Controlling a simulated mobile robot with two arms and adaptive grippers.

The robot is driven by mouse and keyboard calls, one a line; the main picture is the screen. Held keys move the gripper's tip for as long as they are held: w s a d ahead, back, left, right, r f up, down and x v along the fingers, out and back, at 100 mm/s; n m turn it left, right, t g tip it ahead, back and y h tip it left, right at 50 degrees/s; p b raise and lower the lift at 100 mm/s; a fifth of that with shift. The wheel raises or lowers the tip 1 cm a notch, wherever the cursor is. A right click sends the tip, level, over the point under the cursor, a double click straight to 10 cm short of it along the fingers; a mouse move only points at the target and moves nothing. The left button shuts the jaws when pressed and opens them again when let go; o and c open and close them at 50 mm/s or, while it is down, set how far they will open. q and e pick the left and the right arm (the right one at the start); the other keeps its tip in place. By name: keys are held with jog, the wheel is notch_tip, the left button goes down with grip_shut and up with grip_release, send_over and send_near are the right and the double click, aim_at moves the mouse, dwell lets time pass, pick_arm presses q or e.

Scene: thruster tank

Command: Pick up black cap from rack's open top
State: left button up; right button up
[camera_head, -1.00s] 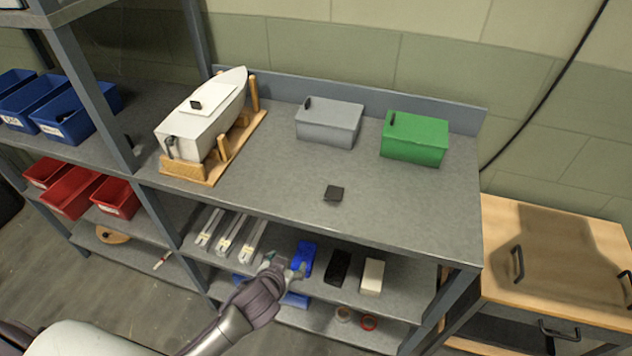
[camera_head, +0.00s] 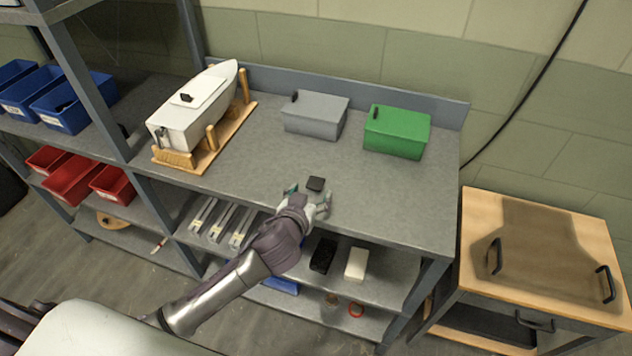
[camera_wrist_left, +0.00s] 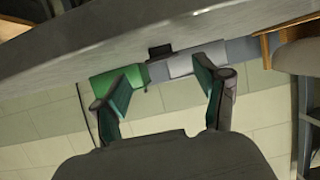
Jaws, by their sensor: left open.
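The black cap (camera_head: 316,184) is a small dark square block lying on the grey open top of the rack (camera_head: 385,205), near its front edge. It also shows in the left wrist view as a dark block (camera_wrist_left: 160,51) on the top's surface, ahead of the fingers. My left gripper (camera_head: 307,192) is open and empty, with its fingertips just in front of the cap, one to each side. In the left wrist view the two fingers (camera_wrist_left: 165,88) are spread wide. I cannot tell whether a finger touches the cap. My right gripper is in neither view.
A white boat model (camera_head: 195,112) stands on a wooden cradle at the left of the top. A grey box (camera_head: 314,118) and a green box (camera_head: 396,133) stand behind the cap. The lower shelf (camera_head: 390,268) holds a black block (camera_head: 323,256) and a white block (camera_head: 356,264).

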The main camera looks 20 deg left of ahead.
aim_at(315, 183)
pick_arm(q)
jog(key=x, duration=0.1)
jog(key=p+x, duration=0.1)
jog(key=x, duration=0.2)
jog(key=shift+w+a+r+p, duration=0.1)
jog(key=shift+w+a+p, duration=0.15)
jog(key=shift+p, duration=0.15)
jog(key=shift+w+f, duration=0.25)
jog(key=shift+w, duration=0.05)
jog(key=shift+s, duration=0.1)
jog(key=shift+c, duration=0.2)
jog(key=shift+c, duration=1.4)
jog(key=c, duration=0.6)
